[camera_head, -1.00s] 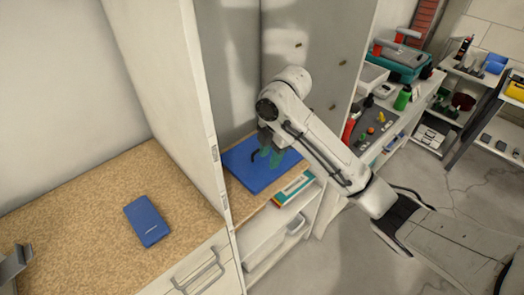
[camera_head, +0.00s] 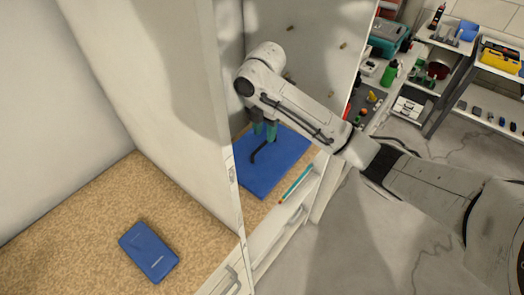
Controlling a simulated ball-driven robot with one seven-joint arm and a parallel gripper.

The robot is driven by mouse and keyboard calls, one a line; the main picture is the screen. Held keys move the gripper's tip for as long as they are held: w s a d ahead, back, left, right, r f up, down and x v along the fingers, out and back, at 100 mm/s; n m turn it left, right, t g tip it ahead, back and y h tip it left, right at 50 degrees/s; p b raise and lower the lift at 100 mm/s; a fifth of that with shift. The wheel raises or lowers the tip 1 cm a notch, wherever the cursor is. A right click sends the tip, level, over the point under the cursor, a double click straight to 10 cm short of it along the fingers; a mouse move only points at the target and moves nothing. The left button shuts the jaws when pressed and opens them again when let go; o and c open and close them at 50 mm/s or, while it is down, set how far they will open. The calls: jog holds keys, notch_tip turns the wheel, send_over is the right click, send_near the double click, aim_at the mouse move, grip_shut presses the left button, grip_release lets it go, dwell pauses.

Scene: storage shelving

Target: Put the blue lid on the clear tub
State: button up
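A flat blue panel (camera_head: 286,160) lies on the cork-coloured shelf inside the tall cabinet. A smaller blue slab (camera_head: 149,252) lies on the counter at the left. I cannot tell which of the two is the lid. I cannot make out a clear tub. My gripper (camera_head: 264,131), with teal fingers, points down over the back part of the blue panel. Whether its fingers touch the panel, or hold anything, is too small to tell. A thin black bent shape (camera_head: 262,149) shows beside the fingers, against the panel.
A white upright wall (camera_head: 185,120) divides the left counter (camera_head: 75,235) from the cabinet shelf. A thin teal strip (camera_head: 297,183) lies along the shelf's front edge. Stocked shelves with a yellow case (camera_head: 500,57) stand at the back right. Open grey floor (camera_head: 345,250) lies in front.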

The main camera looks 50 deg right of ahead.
aim_at(264, 144)
jog(key=shift+w+d+f+p, duration=0.1)
jog(key=shift+f+p, duration=0.2)
jog(key=shift+f, duration=1.4)
jog(key=shift+w+d+f+p, duration=0.1)
jog(key=shift+f+p, duration=0.2)
jog(key=shift+f, duration=1.35)
jog(key=shift+c, duration=0.2)
grip_shut()
